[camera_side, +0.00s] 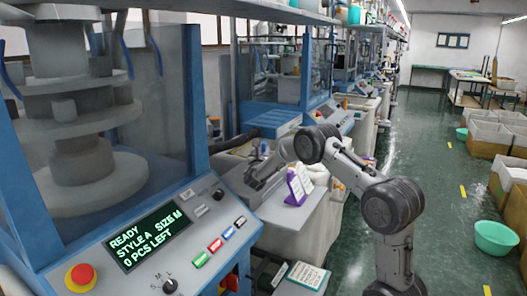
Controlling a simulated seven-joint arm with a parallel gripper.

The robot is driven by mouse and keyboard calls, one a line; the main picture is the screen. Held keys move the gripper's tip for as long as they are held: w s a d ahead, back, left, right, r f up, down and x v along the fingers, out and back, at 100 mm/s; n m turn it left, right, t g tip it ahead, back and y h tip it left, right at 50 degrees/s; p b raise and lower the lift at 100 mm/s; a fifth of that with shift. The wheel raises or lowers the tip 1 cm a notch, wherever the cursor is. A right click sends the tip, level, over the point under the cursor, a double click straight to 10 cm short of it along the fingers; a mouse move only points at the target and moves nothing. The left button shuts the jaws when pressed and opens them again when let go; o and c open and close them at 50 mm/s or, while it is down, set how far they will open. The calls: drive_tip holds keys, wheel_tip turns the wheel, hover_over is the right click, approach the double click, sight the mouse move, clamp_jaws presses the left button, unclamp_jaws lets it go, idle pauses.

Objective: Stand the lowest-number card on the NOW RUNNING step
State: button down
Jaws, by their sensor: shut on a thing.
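My gripper (256,181) is at the left end of the arm, low over the grey surface beside the blue machine. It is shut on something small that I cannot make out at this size. A purple holder with a white printed face (299,184) stands upright on the light worktop, right of my gripper and apart from it. A flat white and green printed panel (307,275) lies lower down, near the front machine. I cannot read its words or any card numbers, and I cannot tell which surface is the NOW RUNNING step.
The front machine's panel (150,245) has a lit display reading READY, STYLE A, SIZE M, 0 PCS LEFT, with a red button (81,277). Blue-framed machines line the left. A green basin (496,237) and cardboard boxes (510,195) stand right of the open green aisle.

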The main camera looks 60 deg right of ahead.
drive_tip(key=shift+f, duration=0.25)
drive_tip(key=c, duration=0.7)
unclamp_jaws()
drive_tip(key=shift+c, duration=0.2)
drive_tip(key=shift+a, duration=0.1)
